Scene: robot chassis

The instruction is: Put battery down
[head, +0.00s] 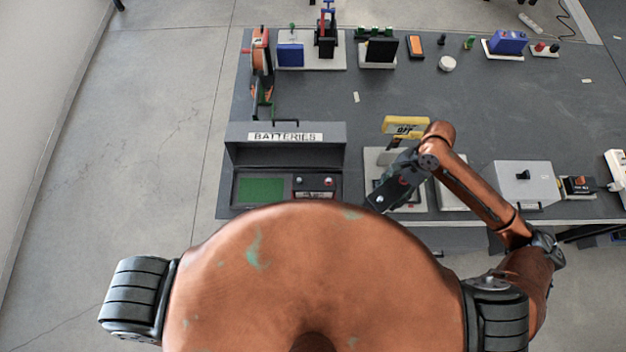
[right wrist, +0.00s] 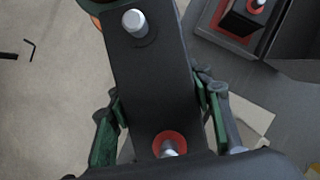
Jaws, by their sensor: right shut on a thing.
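My right gripper (head: 400,180) is shut on a dark battery (head: 378,197), held to the right of the battery box. In the right wrist view the battery (right wrist: 150,75) fills the middle, between the green-padded fingers of the gripper (right wrist: 160,125). One bare silver terminal and one red-ringed terminal show on it. The battery box (head: 235,155) has its lid up, labelled BATTERIES. Its left compartment shows a bare green floor (head: 260,190). Another battery (head: 314,184) sits on its right side and partly shows in the right wrist view (right wrist: 243,18). My left gripper is out of view.
A pale-based device with a yellow sign (head: 405,125) stands behind my right gripper. A grey box (head: 522,182) with a black knob stands to the right. Several devices line the table's far edge. The middle of the table (head: 340,90) is mostly clear.

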